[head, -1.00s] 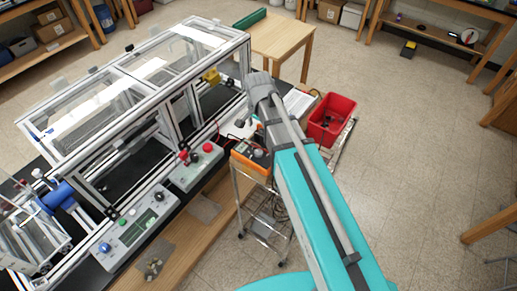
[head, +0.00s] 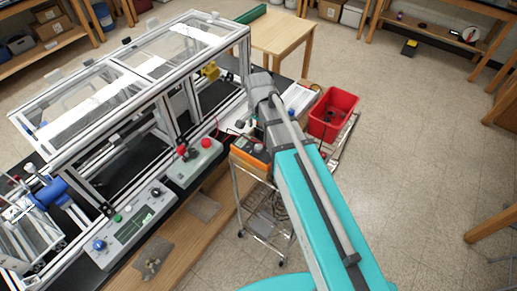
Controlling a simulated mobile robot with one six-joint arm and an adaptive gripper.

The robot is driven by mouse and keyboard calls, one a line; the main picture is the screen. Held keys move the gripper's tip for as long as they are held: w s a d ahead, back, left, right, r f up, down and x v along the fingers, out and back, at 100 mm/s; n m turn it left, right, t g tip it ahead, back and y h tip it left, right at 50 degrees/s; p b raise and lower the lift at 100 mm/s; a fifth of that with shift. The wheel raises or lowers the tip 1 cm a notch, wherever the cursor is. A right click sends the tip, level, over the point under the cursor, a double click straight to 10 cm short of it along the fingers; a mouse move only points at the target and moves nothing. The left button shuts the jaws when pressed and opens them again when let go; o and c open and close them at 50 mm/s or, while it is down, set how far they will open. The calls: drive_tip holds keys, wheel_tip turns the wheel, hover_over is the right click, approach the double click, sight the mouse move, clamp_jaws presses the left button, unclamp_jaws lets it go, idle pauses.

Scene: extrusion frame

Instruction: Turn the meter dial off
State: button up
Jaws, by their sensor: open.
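The orange-edged meter (head: 250,158) sits on top of a wire cart (head: 262,215), just left of my arm. Its dark upper face is partly covered by my arm, and small dark and grey parts show on it. The dial and its setting are too small to make out. The grey end of my arm reaches to just above and behind the meter in the picture. My gripper's fingers are hidden behind my arm, so their distance from the dial cannot be seen.
A red bin (head: 333,115) stands right of the meter. The aluminium extrusion frame (head: 130,70) fills the left, with a grey control box (head: 195,163) and a panel with buttons and a screen (head: 130,225) along its front. A wooden table (head: 275,35) stands behind.

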sight(259, 146)
drive_tip(key=shift+f+b, duration=4.75)
drive_tip(key=shift+f, duration=0.3)
clamp_jaws()
drive_tip(key=shift+n, duration=0.5)
drive_tip(key=n, duration=1.1)
